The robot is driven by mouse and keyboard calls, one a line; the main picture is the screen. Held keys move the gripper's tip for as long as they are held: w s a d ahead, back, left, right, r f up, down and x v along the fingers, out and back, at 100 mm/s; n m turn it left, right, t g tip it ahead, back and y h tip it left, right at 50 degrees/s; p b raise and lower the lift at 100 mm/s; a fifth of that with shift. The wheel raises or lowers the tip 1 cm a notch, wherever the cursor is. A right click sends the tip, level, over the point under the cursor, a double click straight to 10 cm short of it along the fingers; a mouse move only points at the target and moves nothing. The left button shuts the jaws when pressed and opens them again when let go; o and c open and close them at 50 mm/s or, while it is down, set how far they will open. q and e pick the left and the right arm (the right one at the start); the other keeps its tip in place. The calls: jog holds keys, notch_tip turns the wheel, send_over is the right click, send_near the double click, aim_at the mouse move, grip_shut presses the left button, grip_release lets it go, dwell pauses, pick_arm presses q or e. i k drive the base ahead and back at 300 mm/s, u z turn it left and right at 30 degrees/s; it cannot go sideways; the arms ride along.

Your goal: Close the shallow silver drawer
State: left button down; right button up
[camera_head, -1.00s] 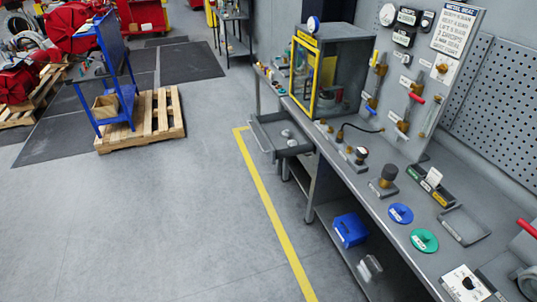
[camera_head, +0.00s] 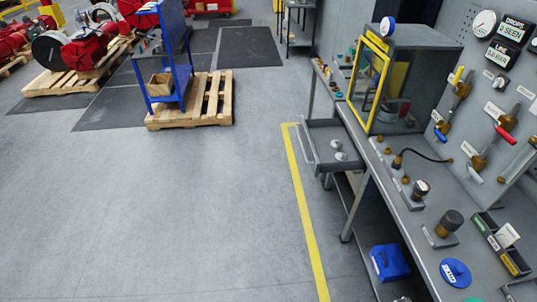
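The shallow silver-grey drawer (camera_head: 352,148) is pulled out from under the far end of the workbench, right of centre. Its bar handle (camera_head: 308,150) is on its left side, facing the open floor. A few small light-coloured round items (camera_head: 338,151) lie in the drawer. Neither of my grippers is in view.
The workbench (camera_head: 408,205) runs along the right, with a yellow-framed cabinet (camera_head: 400,75) and small fittings on it. A blue bin (camera_head: 390,262) sits on its lower shelf. A wooden pallet (camera_head: 205,100) and blue cart (camera_head: 175,50) stand at the back left. The floor (camera_head: 170,210) left of the yellow line (camera_head: 305,205) is clear.

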aim_at(317, 134)
jog(key=u, duration=0.15)
jog(key=i, duration=1.3)
jog(key=z, duration=0.75)
